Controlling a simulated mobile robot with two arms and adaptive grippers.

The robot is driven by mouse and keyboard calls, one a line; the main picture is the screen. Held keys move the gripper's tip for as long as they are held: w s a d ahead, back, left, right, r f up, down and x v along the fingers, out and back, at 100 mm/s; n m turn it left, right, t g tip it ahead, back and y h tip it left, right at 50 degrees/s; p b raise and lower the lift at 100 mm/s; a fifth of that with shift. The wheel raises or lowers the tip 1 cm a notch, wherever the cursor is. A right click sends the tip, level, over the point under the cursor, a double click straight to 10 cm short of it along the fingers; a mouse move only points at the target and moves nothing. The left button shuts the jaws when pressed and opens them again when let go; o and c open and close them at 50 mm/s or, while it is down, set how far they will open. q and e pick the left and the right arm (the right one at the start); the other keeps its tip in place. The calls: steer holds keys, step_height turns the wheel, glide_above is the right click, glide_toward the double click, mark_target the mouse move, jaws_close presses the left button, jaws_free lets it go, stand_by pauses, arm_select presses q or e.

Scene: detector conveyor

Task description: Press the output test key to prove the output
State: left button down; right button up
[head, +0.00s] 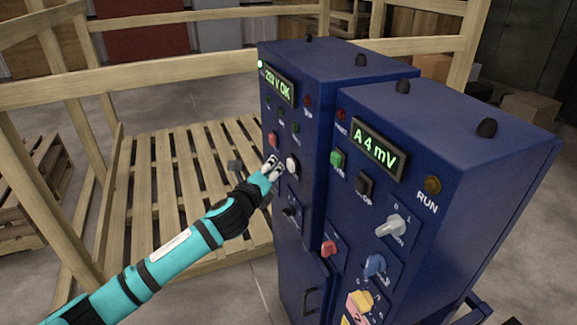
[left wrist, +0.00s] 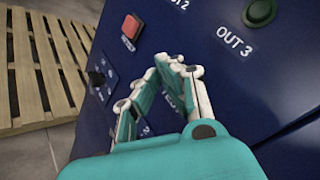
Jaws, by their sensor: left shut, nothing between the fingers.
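The left blue cabinet (head: 318,75) carries a green display (head: 278,86) reading about "230 V OK". On its front are a red square button (head: 272,139), also in the left wrist view (left wrist: 131,27), and a pale round button (head: 292,163). My left gripper (head: 273,166) is shut and empty, its tips at the panel beside the pale button; I cannot tell whether they touch. In the left wrist view the fingers (left wrist: 177,68) partly cover lettering on the panel. Labels "OUT 2" and "OUT 3" show above, with a green round lamp (left wrist: 260,12). The output test key cannot be identified for certain.
The right blue cabinet (head: 460,105) has a display (head: 380,149) reading "A 4 mV", a green button (head: 338,159), a dark button (head: 364,186) and a grey rotary switch (head: 391,227). A wooden railing (head: 180,84) and slatted pallet (head: 190,175) stand behind my left arm.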

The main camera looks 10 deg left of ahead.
arm_select(q)
steer(key=shift+w+d, duration=0.2)
steer(key=shift+d, duration=0.15)
steer(key=shift+w+d, duration=0.3)
steer(key=shift+d, duration=0.15)
stand_by(0.8)
stand_by(0.3)
steer(key=shift+s+a+p, duration=0.5)
steer(key=shift+s+a, duration=0.05)
steer(key=shift+a, duration=0.25)
steer(key=shift+a, duration=0.1)
steer(key=s+a, duration=0.1)
steer(key=a, duration=0.1)
steer(key=s+a+p, duration=0.1)
steer(key=a, duration=0.1)
steer(key=shift+s, duration=0.4)
